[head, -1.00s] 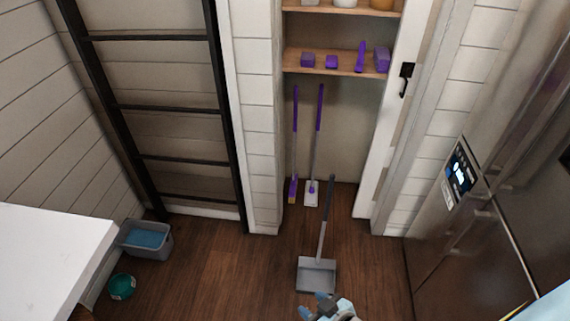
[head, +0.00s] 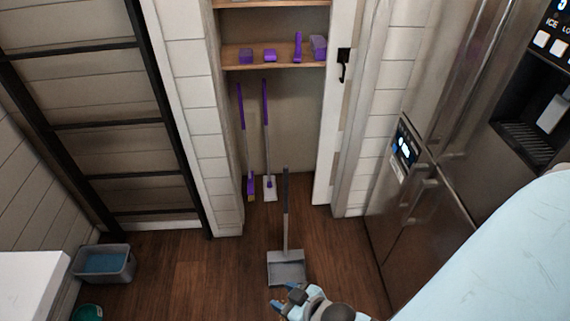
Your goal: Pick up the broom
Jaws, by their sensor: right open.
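A broom (head: 242,125) with a purple handle and a purple and yellow head stands upright in the open closet, leaning on its back left. Beside it on the right stands a purple and white mop-like tool (head: 267,130) with a flat white head. A grey long-handled dustpan (head: 287,267) stands on the floor in front of the closet. My right gripper (head: 284,297) is at the bottom of the head view, just in front of the dustpan, open and apart from the broom. My left gripper is not in view.
A shelf (head: 235,57) with purple items hangs above the broom. A steel fridge (head: 425,200) stands right, a dark ladder (head: 110,124) left. A grey tub (head: 104,264), a teal bowl (head: 88,312) and a white surface (head: 30,285) are lower left. Wooden floor (head: 190,265) is clear between.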

